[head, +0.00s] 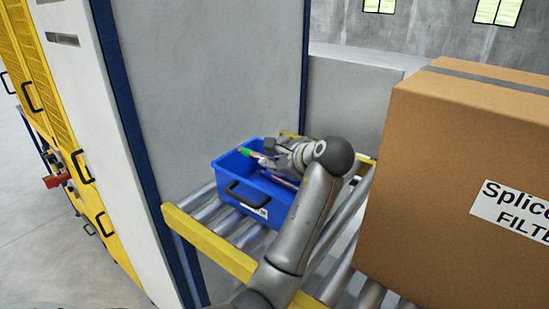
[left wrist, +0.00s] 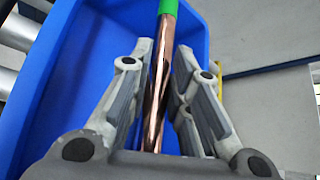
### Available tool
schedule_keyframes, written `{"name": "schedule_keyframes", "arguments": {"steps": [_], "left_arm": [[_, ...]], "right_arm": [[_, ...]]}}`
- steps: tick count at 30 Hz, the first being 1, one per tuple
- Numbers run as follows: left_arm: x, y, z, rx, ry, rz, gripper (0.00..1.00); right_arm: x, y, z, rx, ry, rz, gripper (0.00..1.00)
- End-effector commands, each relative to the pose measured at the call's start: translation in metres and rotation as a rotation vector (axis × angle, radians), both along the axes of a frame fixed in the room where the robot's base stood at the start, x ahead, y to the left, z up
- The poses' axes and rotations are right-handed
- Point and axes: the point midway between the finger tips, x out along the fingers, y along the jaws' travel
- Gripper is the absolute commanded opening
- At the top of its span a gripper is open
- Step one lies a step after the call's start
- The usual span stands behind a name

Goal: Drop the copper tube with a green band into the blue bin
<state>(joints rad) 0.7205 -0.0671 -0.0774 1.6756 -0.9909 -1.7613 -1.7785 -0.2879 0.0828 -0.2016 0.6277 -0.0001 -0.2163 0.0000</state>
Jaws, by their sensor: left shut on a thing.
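The copper tube (left wrist: 160,75) with a green band (left wrist: 168,7) lies between the fingers of my left gripper (left wrist: 165,58), which is shut on it. In the head view the green-banded end of the tube (head: 257,155) points left, over the blue bin (head: 230,181). My left gripper (head: 277,157) is above the bin's right part. The wrist view shows the blue bin (left wrist: 75,70) below and around the tube. A copper-coloured piece (head: 286,182) shows at the bin's right side; I cannot tell whether it belongs to this tube. My right gripper is not in view.
The bin stands on a roller conveyor with a yellow rail (head: 215,246). A large cardboard box (head: 440,200) stands close on the right. A grey panel (head: 215,80) with dark blue edges rises behind and left of the bin. Yellow cabinets (head: 45,105) stand at far left.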

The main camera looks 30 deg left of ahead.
Motion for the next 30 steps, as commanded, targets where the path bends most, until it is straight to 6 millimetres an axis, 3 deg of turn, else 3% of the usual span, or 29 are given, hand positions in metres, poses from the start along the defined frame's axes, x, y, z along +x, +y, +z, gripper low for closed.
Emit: {"name": "schedule_keyframes", "arguments": {"steps": [2,3,8,20,30], "left_arm": [[0.0,0.0,0.001,0.0,-0.001,-0.001,0.0],[0.0,0.0,0.001,0.0,-0.001,-0.001,0.23],[0.0,0.0,0.001,0.001,-0.001,0.0,0.43],[0.0,0.0,0.007,0.001,-0.002,0.0,0.44],[0.001,0.0,0.068,0.002,-0.006,0.0,0.44]], "right_arm": [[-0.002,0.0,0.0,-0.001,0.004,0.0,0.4],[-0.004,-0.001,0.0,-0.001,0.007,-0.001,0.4],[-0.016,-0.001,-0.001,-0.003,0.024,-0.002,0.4],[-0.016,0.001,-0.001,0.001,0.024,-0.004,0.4],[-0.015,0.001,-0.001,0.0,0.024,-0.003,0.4]]}}
